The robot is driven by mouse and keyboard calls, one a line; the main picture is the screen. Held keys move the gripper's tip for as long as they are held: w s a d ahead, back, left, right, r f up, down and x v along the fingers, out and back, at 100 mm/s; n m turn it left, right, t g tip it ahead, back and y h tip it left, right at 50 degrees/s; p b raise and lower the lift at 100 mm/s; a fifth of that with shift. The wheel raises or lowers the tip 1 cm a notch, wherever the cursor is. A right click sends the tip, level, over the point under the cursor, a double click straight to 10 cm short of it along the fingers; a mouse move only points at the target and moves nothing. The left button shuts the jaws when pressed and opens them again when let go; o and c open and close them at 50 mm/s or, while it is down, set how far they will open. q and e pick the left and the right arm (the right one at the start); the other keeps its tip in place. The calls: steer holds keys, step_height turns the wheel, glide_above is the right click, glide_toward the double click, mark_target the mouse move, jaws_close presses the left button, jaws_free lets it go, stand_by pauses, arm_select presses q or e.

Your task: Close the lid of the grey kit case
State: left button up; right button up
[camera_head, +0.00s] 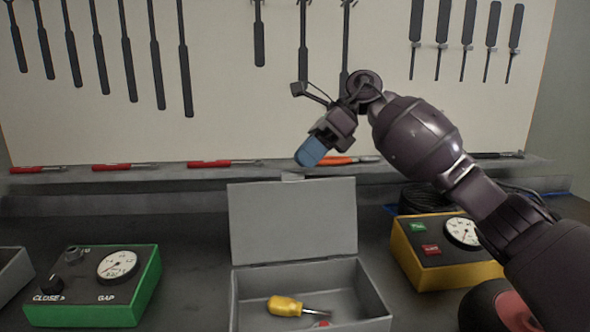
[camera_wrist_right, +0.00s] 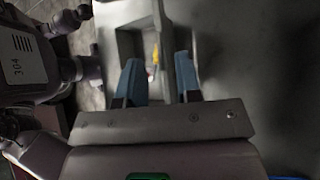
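The grey kit case (camera_head: 375,302) stands on the bench at the lower middle of the head view. Its lid (camera_head: 292,220) is open and stands about upright at the back edge. A yellow-handled screwdriver (camera_head: 285,306) and a small red piece lie inside. My right gripper (camera_head: 310,152) is above the lid's top edge, apparently not touching it. In the right wrist view its two blue fingers (camera_wrist_right: 160,68) are apart with nothing between them, and part of the case (camera_wrist_right: 122,42) shows beyond. My left gripper is not in view.
A green gauge box (camera_head: 130,300) stands left of the case and a yellow gauge box (camera_head: 408,250) right of it. Red-handled tools (camera_head: 222,163) lie on a ledge behind. Tools hang on the back panel (camera_head: 220,100). Bare bench shows between the green box and the case.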

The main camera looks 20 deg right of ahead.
steer(key=shift+x, duration=1.65)
steer(key=shift+c, duration=0.3)
jaws_close()
